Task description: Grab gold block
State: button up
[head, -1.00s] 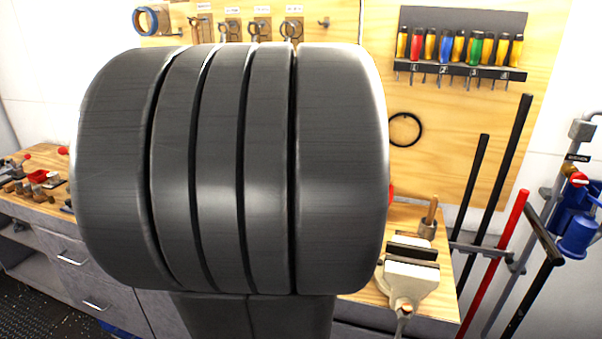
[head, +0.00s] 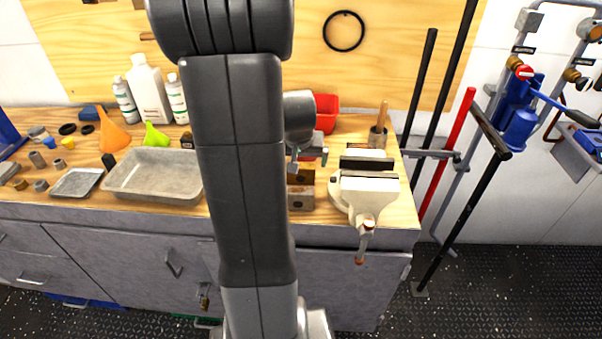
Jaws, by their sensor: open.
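I cannot pick out a plainly gold block. Brownish, metallic-looking blocks (head: 301,197) sit on the wooden bench just right of my arm, left of the vise. A small dark block with a yellowish face (head: 187,140) stands farther left, behind the grey tray. My gripper (head: 293,166) shows only in part beside my arm, pointing down above the brownish blocks. It is open, with nothing visible between its fingers. My arm hides part of the bench behind it.
A cream vise (head: 365,192) stands at the bench's right end. A red bin (head: 326,112) is at the back. A grey tray (head: 153,177), white bottles (head: 150,95) and funnels (head: 113,135) crowd the left. Long bars (head: 447,150) lean at the right.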

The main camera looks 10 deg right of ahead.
aim_at(301, 166)
jog(key=shift+x, duration=2.9)
jog(key=shift+s, duration=0.1)
jog(key=c, duration=1.4)
